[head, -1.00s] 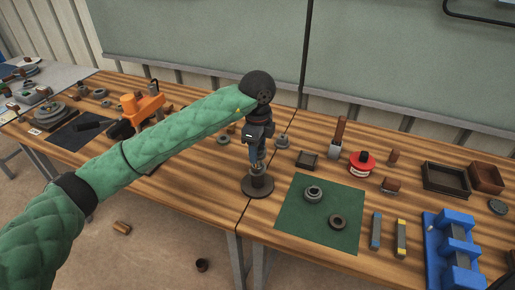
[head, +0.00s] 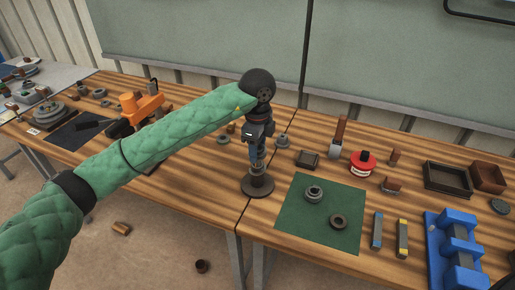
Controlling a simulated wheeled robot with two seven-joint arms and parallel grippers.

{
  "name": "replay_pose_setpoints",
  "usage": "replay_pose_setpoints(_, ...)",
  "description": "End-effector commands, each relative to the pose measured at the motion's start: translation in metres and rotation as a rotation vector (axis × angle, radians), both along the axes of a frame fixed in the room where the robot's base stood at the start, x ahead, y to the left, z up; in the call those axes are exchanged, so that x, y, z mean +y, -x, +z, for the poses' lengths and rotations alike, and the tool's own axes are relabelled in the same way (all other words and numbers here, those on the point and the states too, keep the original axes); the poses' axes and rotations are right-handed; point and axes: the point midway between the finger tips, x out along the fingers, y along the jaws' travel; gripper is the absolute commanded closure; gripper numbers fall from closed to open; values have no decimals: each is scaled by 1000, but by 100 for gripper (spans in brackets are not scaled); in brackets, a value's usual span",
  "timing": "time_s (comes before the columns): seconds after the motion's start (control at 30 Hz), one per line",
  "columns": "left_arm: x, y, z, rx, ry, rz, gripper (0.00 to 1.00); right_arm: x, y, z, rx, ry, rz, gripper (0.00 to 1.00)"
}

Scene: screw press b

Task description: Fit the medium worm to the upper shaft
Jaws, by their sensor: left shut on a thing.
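My left gripper (head: 257,158) points down over a dark round base (head: 257,187) with a short upright post, near the seam between the two tables. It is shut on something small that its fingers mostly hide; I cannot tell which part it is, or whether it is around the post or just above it. Two grey ring-like parts, one stepped (head: 314,193) and one flatter (head: 338,221), lie on a green mat (head: 300,230). I cannot tell which part is the medium worm. My right gripper is not in view.
A blue stand (head: 456,250) is at the right front, beside two small bars (head: 377,230). A red round tin (head: 362,163), a dark tray (head: 446,178) and small blocks stand behind the mat. An orange tool (head: 140,105) and several rings are at the left.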

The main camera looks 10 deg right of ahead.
Motion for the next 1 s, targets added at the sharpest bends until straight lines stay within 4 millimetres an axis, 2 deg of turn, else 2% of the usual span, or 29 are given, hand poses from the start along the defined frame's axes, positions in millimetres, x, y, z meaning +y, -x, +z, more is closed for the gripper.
replay_pose_setpoints(1.0, 0, 0, -27, -1, 1, 0, 86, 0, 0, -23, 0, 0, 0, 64)
